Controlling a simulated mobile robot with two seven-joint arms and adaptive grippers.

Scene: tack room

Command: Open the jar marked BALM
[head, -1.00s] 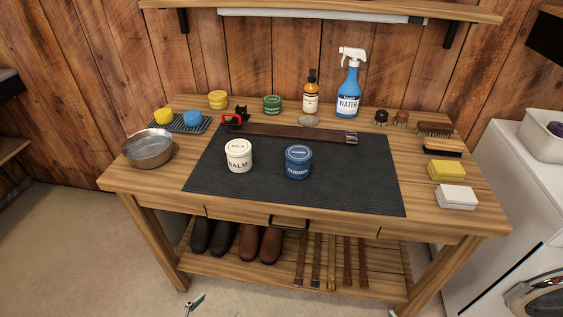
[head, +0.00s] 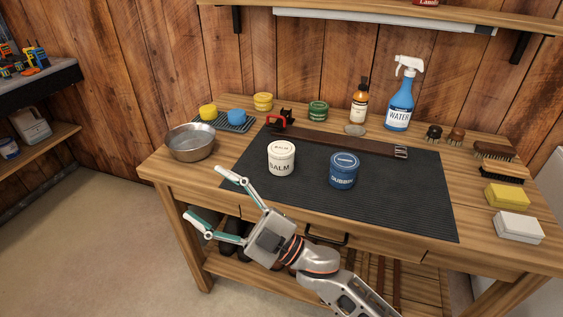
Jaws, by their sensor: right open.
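The white BALM jar (head: 281,162) stands upright on the dark mat (head: 390,205), left of the mat's middle, with its white lid on. The blue DUBBIN jar (head: 343,172) stands apart to its right, also lidded. My right gripper (head: 207,194) is open and empty at the table's front left edge. Its two fingers point up and left, in front and to the left of the BALM jar and not touching it. My left gripper is not in view.
A metal bowl (head: 191,143) stands at the table's left. A brown strap (head: 340,139) lies behind the jars. A blue WATER spray bottle (head: 399,98), an amber bottle (head: 359,105) and a green tin (head: 318,110) stand at the back. The mat's front right is clear.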

